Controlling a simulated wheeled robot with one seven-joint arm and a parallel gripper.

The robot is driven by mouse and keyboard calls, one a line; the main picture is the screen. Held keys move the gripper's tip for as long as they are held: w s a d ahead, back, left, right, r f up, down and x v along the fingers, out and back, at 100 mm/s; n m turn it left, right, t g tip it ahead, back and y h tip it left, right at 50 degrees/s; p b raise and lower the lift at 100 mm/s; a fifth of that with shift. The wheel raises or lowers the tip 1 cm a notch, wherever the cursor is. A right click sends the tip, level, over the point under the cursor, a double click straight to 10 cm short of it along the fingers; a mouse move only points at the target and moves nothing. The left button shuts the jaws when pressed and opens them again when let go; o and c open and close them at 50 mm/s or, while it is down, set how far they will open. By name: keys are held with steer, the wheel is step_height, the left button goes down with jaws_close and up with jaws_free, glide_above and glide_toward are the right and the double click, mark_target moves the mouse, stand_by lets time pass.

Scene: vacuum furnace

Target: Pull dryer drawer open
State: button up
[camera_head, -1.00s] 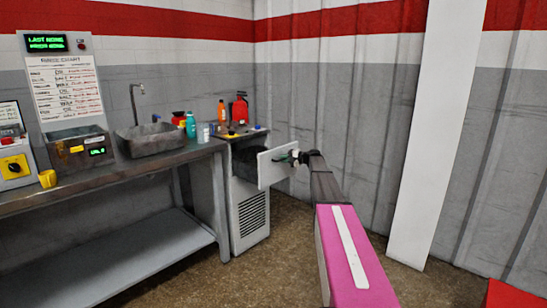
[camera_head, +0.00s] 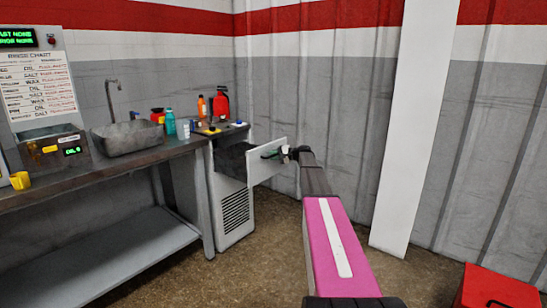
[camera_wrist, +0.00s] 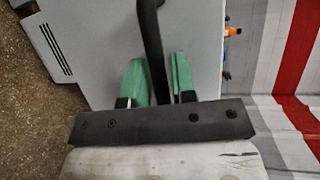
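The dryer is a pale cabinet (camera_head: 233,208) with a slotted vent at the end of the workbench. Its drawer stands out from the cabinet: the white front panel (camera_head: 268,160) is apart from the body, with a dark interior (camera_head: 232,158) behind it. My gripper (camera_head: 276,154) is at the panel's outer face. In the wrist view, its green fingers (camera_wrist: 158,80) are on both sides of the black bar handle (camera_wrist: 149,28), close around it. The drawer front (camera_wrist: 100,45) fills much of that view. The exact finger contact is hard to see.
A workbench (camera_head: 110,171) with a sink (camera_head: 128,138) runs along the left. Bottles and a red extinguisher (camera_head: 220,103) stand near the dryer's top. A white post (camera_head: 402,130) rises at right, and a red box (camera_head: 497,288) sits lower right. The floor between is clear.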

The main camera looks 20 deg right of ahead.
steer(key=shift+d, duration=0.1)
steer(key=v, duration=1)
steer(key=shift+s+d, duration=0.2)
steer(key=shift+s, duration=0.05)
steer(key=shift+r, duration=0.1)
steer(key=s+a+f+n+g+h, duration=0.1)
steer(key=s+a+f+g+h, duration=0.2)
steer(key=s+a+f, duration=0.8)
steer(key=s+a+f+n+g+h, duration=0.25)
steer(key=s+a+f, duration=0.35)
steer(key=s+a, duration=0.5)
steer(key=s+a+f+n+g+h, duration=0.1)
steer(key=s+f+h, duration=0.1)
steer(key=s, duration=0.6)
steer(key=s+a+f+n+h, duration=0.1)
steer(key=s+f+h, duration=0.1)
steer(key=s, duration=0.7)
steer(key=s+a+f+n+g+h, duration=0.1)
steer(key=s+h, duration=0.3)
steer(key=s, duration=0.5)
steer(key=shift+s+a+f+g, duration=0.2)
steer(key=shift+a+f+g, duration=0.2)
steer(key=shift+f, duration=0.4)
